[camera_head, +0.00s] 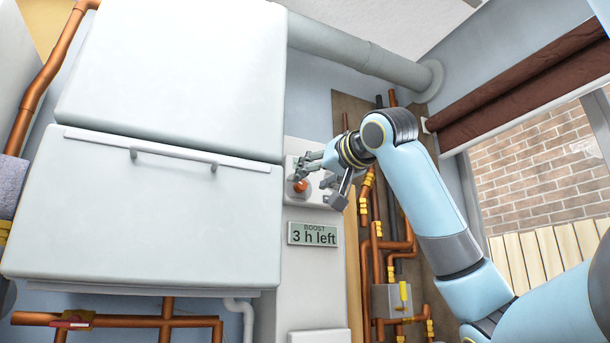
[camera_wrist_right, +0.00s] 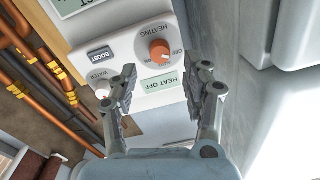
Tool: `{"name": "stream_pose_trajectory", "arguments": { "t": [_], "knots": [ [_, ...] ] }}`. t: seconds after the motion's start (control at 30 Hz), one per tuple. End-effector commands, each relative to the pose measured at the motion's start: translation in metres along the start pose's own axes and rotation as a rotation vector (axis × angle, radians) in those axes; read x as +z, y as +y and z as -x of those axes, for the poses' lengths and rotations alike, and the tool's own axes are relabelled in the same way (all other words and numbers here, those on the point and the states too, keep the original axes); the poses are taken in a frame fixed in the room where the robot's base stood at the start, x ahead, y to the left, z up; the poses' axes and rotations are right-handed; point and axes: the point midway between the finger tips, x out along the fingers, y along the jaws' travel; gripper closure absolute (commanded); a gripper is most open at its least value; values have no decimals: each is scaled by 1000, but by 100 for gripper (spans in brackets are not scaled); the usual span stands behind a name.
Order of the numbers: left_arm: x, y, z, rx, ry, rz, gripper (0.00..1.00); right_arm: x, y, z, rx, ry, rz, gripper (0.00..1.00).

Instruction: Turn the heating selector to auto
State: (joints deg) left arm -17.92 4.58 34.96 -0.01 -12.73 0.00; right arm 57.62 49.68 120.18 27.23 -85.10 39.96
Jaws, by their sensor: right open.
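The heating selector is a round orange knob (camera_wrist_right: 160,50) on a white control panel (camera_wrist_right: 125,48), marked HEATING, with OFF, AUTO and ON around it. It also shows in the head view (camera_head: 300,187). Its pointer is too small to read surely. A small display (camera_wrist_right: 158,84) below it reads HEAT OFF. My right gripper (camera_wrist_right: 167,78) is open and empty. Its fingers stand apart in front of the panel, with the knob just past the fingertips and roughly between them. In the head view the right gripper (camera_head: 316,172) partly covers the panel. My left gripper is not in view.
A BOOST button (camera_wrist_right: 100,54) and a WATER knob (camera_wrist_right: 102,91) share the panel. A display (camera_head: 313,234) below reads BOOST 3 h left. A large white boiler casing (camera_head: 150,210) stands close on the left. Copper pipes (camera_head: 375,245) run on the right.

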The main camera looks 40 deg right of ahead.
Motion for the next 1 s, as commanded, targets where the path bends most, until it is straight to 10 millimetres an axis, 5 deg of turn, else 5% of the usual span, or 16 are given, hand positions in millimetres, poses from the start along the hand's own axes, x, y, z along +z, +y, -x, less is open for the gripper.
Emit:
{"name": "stream_pose_trajectory", "arguments": {
  "t": [0.23,0.6,1.0],
  "knots": [
    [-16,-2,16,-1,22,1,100,-1,-1,-34,0,-2,0,52],
    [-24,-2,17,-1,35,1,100,1,0,-40,1,0,1,53],
    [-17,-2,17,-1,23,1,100,1,0,-40,1,0,1,100]
  ]
}}
